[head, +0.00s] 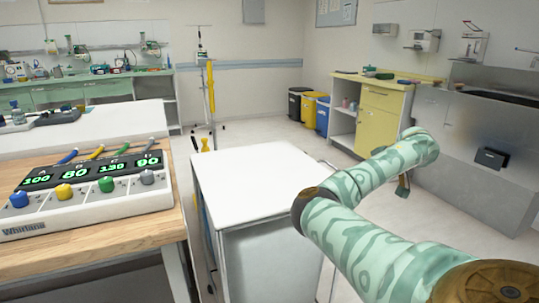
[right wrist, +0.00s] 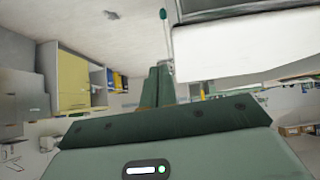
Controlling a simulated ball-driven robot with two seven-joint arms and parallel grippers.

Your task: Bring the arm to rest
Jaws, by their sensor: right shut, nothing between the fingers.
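My right arm, pale green with a darker pattern, reaches in from the lower right of the head view. It is bent, and its far end is over the open floor to the right of the white-topped cart (head: 255,180). Only a small dark part of my right gripper (head: 403,188) shows there, below the wrist. In the right wrist view the two green fingers of my right gripper (right wrist: 158,72) are together, with nothing between them. My left gripper is not in view.
A device with lit number displays (head: 95,180) stands on a wooden table (head: 100,245) at left. A yellow cabinet (head: 380,115) and a grey metal tub (head: 480,150) stand at right. Black, yellow and blue bins (head: 315,110) line the back wall. The middle floor is clear.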

